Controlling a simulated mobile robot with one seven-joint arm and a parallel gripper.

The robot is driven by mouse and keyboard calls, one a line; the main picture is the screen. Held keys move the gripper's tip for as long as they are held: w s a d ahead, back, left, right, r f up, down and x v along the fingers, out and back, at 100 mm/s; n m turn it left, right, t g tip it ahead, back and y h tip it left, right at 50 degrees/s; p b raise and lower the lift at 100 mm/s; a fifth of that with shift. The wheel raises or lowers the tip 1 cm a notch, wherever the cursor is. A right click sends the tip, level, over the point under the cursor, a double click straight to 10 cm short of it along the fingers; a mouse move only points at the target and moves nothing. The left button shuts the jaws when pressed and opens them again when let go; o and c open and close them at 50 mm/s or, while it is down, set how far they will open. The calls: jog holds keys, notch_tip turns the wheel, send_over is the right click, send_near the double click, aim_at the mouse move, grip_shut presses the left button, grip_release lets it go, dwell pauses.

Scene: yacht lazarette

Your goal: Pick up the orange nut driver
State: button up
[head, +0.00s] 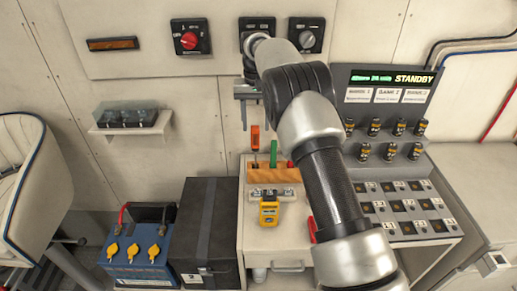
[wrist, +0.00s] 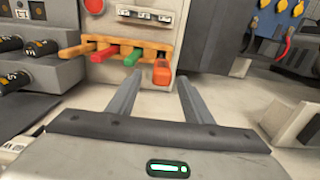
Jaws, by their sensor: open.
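The orange nut driver (head: 255,138) stands handle-up at the left end of a wooden rack (head: 285,175) on the light bench. In the wrist view its orange handle (wrist: 161,74) shows beyond and between my fingertips, at the right end of the rack (wrist: 149,49). My gripper (head: 244,122) is open and empty, with its fingers down near the orange handle in the head view. The two spread fingers show in the wrist view (wrist: 160,80). I cannot tell the exact gap to the handle. The driver's lower shaft is hidden.
A green-handled tool (head: 273,153) and a red-handled one (head: 291,164) stand beside it in the rack. A yellow meter (head: 269,213) lies in front. A black case (head: 208,230) and blue battery (head: 139,247) are left. A STANDBY panel (head: 385,95) is right, partly behind my arm.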

aim_at(255, 139)
jog(key=f, duration=0.3)
jog(key=f+p, duration=0.1)
jog(key=f, duration=0.3)
jog(key=shift+s+a, duration=0.15)
jog(key=shift+s, duration=0.05)
jog(key=shift+c, duration=0.4)
grip_shut()
